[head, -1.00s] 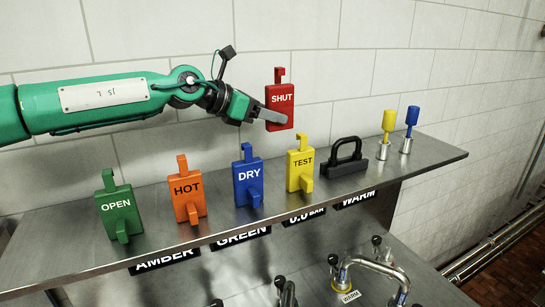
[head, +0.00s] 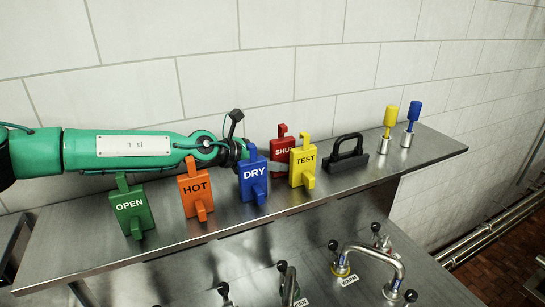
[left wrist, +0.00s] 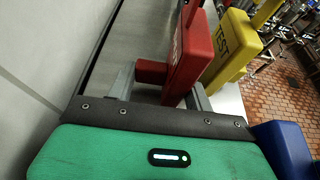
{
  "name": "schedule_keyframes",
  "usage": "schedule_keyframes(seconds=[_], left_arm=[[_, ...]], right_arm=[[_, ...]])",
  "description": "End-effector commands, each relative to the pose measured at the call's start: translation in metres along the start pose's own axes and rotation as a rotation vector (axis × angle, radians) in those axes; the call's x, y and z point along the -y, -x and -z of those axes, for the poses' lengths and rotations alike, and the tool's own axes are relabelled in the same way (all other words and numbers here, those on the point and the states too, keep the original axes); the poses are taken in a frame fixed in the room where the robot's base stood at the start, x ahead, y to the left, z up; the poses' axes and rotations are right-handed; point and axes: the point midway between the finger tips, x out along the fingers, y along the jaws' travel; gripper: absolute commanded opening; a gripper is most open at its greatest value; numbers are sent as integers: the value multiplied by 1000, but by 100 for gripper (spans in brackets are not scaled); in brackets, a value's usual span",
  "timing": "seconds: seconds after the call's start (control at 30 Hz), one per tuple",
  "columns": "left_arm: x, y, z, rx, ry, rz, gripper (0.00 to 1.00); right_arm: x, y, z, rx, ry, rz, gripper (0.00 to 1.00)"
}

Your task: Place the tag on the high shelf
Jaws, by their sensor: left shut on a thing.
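The red SHUT tag (head: 283,144) is at the high shelf (head: 330,184), behind and between the blue DRY tag and the yellow TEST tag. It looks upright and low, at about shelf level; I cannot tell whether its base touches the shelf. The red tag also shows in the left wrist view (left wrist: 188,55), between the two fingers. My left gripper (left wrist: 163,88) is shut on it. My right gripper is not in view.
Green OPEN (head: 131,208), orange HOT (head: 195,188), blue DRY (head: 252,176) and yellow TEST (head: 303,162) tags stand along the shelf. A black padlock-like block (head: 346,158) and yellow (head: 390,118) and blue (head: 413,112) plugs stand right. A tiled wall (head: 300,60) is close behind.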

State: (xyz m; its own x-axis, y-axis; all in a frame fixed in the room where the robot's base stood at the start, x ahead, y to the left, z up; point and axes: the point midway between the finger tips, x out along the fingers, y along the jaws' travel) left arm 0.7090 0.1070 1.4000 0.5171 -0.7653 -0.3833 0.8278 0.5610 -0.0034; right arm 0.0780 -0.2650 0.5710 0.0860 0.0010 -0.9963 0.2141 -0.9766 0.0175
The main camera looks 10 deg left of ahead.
Motion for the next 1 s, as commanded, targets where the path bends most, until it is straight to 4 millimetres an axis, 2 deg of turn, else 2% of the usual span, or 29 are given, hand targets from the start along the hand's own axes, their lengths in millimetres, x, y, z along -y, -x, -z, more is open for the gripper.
schedule_keyframes(seconds=[0.3, 0.33, 0.43, 0.8, 1.0], left_arm=[[0, -2, 4, 0, 0, 0, 22], [0, -1, 3, 0, -1, 0, 56], [0, -1, 3, 0, -1, 0, 74], [0, 2, -2, 1, -1, -1, 74], [-1, 30, -1, 2, -1, -3, 74]], right_arm=[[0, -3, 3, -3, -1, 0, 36], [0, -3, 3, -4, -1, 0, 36], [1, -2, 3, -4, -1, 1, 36], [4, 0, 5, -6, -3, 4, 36], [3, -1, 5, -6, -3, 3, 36]])
